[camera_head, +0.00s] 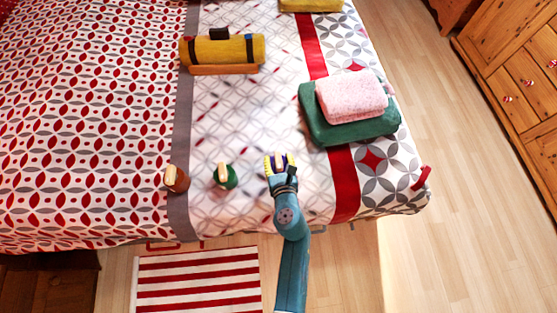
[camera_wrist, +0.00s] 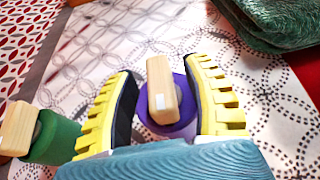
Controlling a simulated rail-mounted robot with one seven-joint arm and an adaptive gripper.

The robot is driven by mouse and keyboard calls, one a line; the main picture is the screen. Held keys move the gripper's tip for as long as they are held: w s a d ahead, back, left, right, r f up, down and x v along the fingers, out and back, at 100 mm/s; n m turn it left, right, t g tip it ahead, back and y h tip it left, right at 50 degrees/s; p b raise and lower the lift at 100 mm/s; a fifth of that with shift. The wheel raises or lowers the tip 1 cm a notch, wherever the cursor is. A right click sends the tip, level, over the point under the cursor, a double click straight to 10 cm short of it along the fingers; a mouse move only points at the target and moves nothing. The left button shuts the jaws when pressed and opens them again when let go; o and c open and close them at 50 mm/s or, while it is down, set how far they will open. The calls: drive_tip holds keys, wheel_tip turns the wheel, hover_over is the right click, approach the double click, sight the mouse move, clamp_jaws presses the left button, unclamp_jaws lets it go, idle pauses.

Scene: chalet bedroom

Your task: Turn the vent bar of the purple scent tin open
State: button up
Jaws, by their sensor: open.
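The purple scent tin (camera_wrist: 186,107) stands on the bed, with a pale wooden vent bar (camera_wrist: 162,90) across its top. In the wrist view the bar points roughly away from me, along the length of my fingers. My gripper (camera_wrist: 165,100) is open, with one yellow ridged finger on each side of the tin and bar. A gap shows between the bar and each finger. In the head view my gripper (camera_head: 280,163) covers most of the purple tin, and only a little purple shows between the fingers.
A green tin (camera_head: 225,176) with a wooden bar stands just left of my gripper, and a brown tin (camera_head: 176,178) is farther left. Folded green (camera_head: 350,130) and pink towels (camera_head: 352,95) lie at the upper right. A yellow roll (camera_head: 222,50) lies farther back.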

drive_tip(key=shift+s, duration=0.1)
clamp_jaws()
